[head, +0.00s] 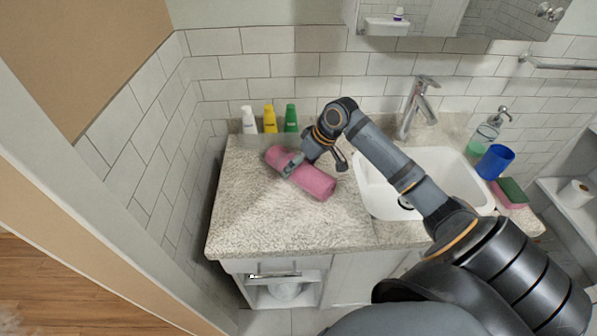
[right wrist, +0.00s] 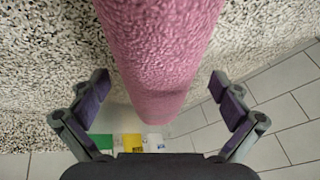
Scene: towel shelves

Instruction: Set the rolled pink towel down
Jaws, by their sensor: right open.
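The rolled pink towel (head: 312,182) lies at a slant on the speckled stone counter (head: 250,215), left of the sink. My right gripper (head: 292,165) is over the far part of the roll. In the right wrist view the roll (right wrist: 160,50) runs down the middle between the fingers of the gripper (right wrist: 158,90). The fingers are open, with a visible gap on each side of the towel. The underside of the roll is hidden. My left gripper is not in view.
White, yellow (head: 269,119) and green (head: 291,118) bottles stand behind the towel by the tiled wall. The white sink (head: 440,165) and its faucet (head: 418,105) are to the right, with a blue cup (head: 495,162) beyond. The counter's front left is clear.

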